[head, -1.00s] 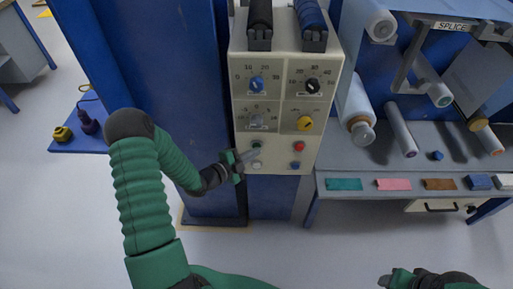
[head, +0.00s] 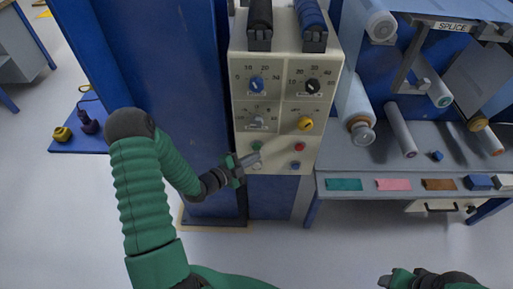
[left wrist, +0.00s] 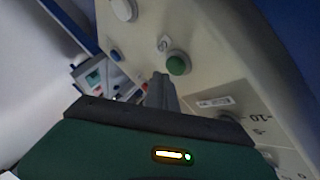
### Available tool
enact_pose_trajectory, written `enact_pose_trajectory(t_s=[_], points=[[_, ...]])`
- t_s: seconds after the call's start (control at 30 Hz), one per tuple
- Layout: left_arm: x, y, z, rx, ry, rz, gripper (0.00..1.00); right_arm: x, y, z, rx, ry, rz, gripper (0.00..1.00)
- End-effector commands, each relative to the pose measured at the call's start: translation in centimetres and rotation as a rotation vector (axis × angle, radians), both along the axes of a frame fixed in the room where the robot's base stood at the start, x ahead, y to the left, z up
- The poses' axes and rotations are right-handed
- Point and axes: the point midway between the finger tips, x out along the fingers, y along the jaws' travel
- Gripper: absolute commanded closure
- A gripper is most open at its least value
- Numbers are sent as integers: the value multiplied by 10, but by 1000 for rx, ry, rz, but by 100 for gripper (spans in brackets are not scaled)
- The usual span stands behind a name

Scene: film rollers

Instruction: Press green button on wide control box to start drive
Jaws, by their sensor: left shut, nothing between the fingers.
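The wide control box (head: 278,115) is cream, with dials in its upper part and small round buttons below. The green button (head: 257,145) is at the lower left; it shows large in the left wrist view (left wrist: 178,64). My left gripper (head: 256,159) is shut and empty, its fingertips just below the green button in the head view. In the left wrist view the fingertips (left wrist: 159,78) lie close beside the button, not over it. I cannot tell whether they touch the panel. My right gripper (head: 388,280) is partly in view at the bottom right, its jaw state unclear.
A red button (head: 300,147) and a blue button (head: 297,165) sit right of the green one. A white button (head: 257,166) is just below my left fingertips. A grey bench (head: 390,165) with rollers and coloured strips stands right of the box.

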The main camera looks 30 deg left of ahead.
Motion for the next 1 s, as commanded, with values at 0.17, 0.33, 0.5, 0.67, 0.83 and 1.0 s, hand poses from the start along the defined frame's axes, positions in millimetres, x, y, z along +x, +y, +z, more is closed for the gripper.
enact_pose_trajectory(t_s=[0.17,0.33,0.5,0.67,0.83,1.0], points=[[-13,-8,0,-2,2,-1,100,0,0,1,0,0,0,41],[-27,-17,-1,-2,2,-1,100,0,0,0,0,0,0,41],[-40,-25,0,-2,1,0,100,0,0,0,0,0,0,41],[-42,-26,0,0,0,0,100,0,0,0,0,0,0,41],[-42,-26,0,0,0,0,100,0,0,0,0,0,0,41],[-42,-26,0,0,0,0,100,0,0,0,0,0,0,41]])
